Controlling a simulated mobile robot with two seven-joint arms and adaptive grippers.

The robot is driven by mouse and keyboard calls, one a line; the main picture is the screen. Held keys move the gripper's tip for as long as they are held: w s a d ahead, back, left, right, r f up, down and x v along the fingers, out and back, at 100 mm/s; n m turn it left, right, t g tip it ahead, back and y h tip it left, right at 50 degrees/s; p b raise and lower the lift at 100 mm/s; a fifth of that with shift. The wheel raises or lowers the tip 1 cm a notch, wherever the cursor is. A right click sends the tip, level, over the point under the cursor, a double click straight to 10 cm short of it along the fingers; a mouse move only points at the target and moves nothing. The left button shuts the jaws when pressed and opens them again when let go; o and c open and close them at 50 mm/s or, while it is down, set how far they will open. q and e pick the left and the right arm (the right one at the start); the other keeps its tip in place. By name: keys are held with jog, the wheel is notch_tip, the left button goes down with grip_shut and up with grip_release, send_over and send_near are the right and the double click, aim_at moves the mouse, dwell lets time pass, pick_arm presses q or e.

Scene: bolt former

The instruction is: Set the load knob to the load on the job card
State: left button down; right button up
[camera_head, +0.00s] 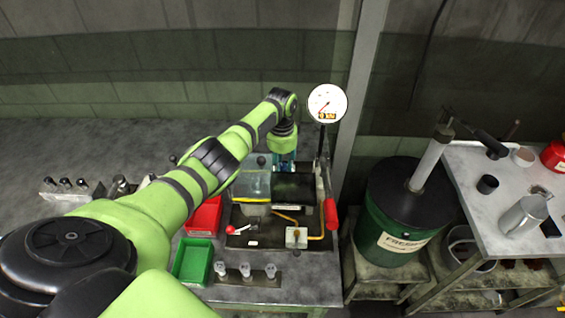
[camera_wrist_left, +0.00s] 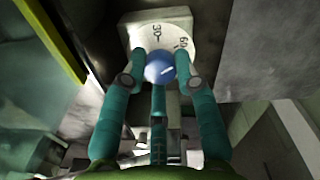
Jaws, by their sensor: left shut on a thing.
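In the left wrist view a round blue knob (camera_wrist_left: 160,67) with a short white mark sits on a pale dial (camera_wrist_left: 167,37). The numbers 30 and 60 show on the dial, above the knob and to its upper right. The white mark slants towards the right and slightly up. In the head view my left gripper (camera_head: 284,157) is at the back of the machine, and the knob is hidden there. I cannot make out a readable job card. My right gripper is out of view.
A green drum (camera_head: 391,238) stands to the right.

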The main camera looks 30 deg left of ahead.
aim_at(282, 164)
pick_arm(q)
jog(key=c, duration=1.2)
grip_release()
jog(key=shift+r, duration=0.1)
jog(key=r, duration=1.2)
jog(key=shift+w+a, duration=0.15)
jog(key=shift+a, duration=0.05)
jog(key=shift+f, duration=0.1)
